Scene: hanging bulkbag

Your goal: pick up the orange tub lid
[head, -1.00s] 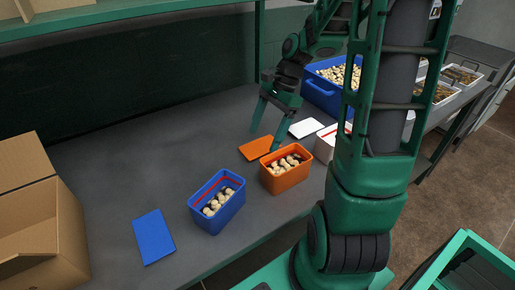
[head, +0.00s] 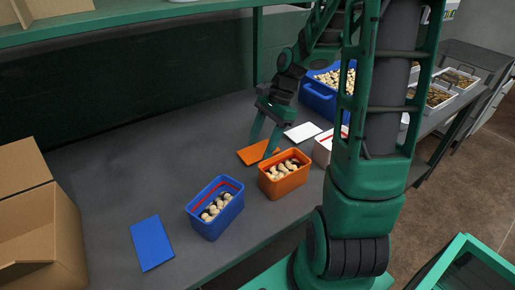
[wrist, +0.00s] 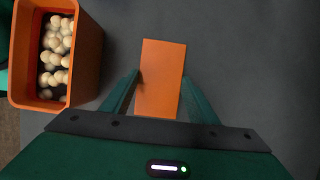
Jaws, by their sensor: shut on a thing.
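The orange tub lid (head: 246,154) is a flat rectangle on the grey bench, behind the orange tub (head: 285,181). My gripper (head: 261,149) reaches down to it from above. In the wrist view the lid (wrist: 160,98) lies between the two green fingers of my gripper (wrist: 161,76), one at each long side, and they are shut on it. I see no clear gap between lid and bench. The orange tub, full of pale round pieces, also shows at the left of the wrist view (wrist: 91,62).
A blue tub (head: 216,219) and a blue lid (head: 152,243) are to the left. A white lid (head: 302,132), a white tub (head: 322,151) and a large blue bin (head: 317,101) are to the right. A cardboard box (head: 45,235) is far left. The back-left bench is clear.

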